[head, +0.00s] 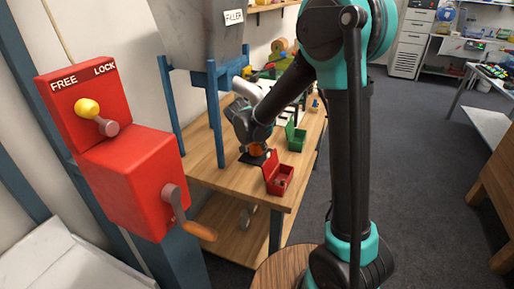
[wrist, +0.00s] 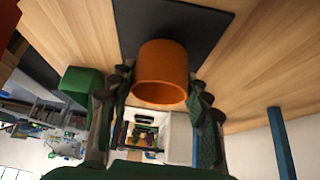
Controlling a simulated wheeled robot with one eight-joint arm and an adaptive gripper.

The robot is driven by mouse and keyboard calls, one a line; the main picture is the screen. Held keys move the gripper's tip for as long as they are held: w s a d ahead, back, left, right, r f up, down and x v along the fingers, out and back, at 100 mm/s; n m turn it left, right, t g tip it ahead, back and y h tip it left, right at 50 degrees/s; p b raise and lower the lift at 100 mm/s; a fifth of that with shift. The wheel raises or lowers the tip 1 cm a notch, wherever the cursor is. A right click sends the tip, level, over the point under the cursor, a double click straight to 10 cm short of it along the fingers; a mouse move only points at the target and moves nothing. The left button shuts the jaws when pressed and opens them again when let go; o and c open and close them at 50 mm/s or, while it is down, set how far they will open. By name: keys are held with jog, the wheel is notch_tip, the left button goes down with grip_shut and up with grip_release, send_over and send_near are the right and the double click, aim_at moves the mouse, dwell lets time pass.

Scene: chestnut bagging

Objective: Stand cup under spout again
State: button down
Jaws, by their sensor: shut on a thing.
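An orange cup (head: 258,150) is at the black mat (head: 246,159) on the wooden workbench. My gripper (wrist: 160,84) has its fingers on both sides of the orange cup (wrist: 162,62) in the wrist view and is shut on it. The cup's open rim faces the wrist camera, and the dark mat (wrist: 180,22) lies behind it. I cannot tell whether the cup touches the mat. In the head view my gripper partly hides the cup. The grey hopper marked FILLER (head: 195,35) stands on blue legs at the bench's left; its spout is not clearly visible.
An open red box (head: 279,182) sits at the bench's front edge, with an open green box (head: 296,140) behind it. A red housing (head: 130,185) with a FREE/LOCK lever and a crank is at the left. Open grey floor (head: 425,170) lies to the right.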

jog(key=shift+x, duration=0.85)
jog(key=shift+f, duration=0.15)
jog(key=c, duration=0.7)
grip_release()
jog(key=v, duration=1.2)
